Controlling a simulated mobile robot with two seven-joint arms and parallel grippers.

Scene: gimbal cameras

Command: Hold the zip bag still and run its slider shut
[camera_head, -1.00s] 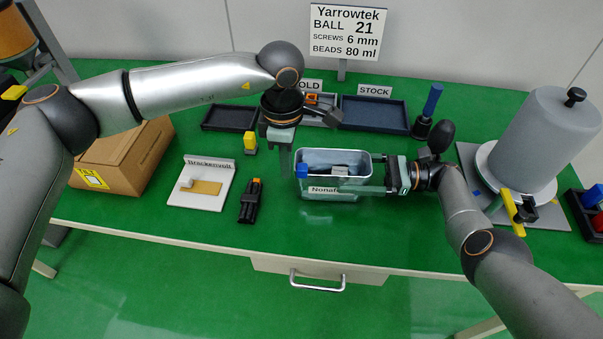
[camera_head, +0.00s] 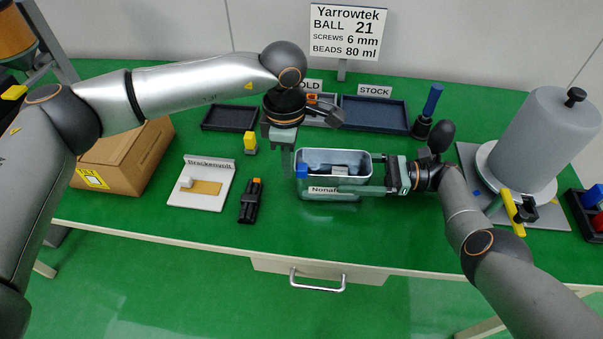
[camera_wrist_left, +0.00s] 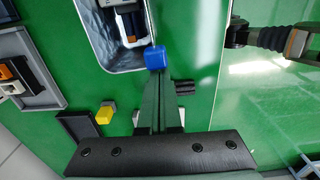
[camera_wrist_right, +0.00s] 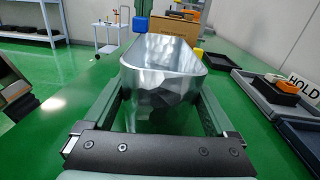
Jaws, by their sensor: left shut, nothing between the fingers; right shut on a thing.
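The zip bag (camera_head: 333,195) is a silvery pouch standing upright on the green table, its mouth wide open, with a partly hidden label. Its blue slider (camera_head: 302,171) sits at the left end of the mouth. The slider also shows in the left wrist view (camera_wrist_left: 155,58), right at the fingertips. My left gripper (camera_head: 287,172) points down just left of the slider, shut and empty; I cannot tell whether it touches. My right gripper (camera_head: 368,176) is shut on the bag's right end. In the right wrist view its fingers flank the bag (camera_wrist_right: 160,85).
Dark items (camera_wrist_left: 130,22) lie inside the bag. Left of it are a black-and-orange tool (camera_head: 250,202), a white board (camera_head: 203,187) and a carton (camera_head: 125,157). Dark trays (camera_head: 374,114) stand behind. A grey cylinder (camera_head: 540,140) stands at right. The front table strip is clear.

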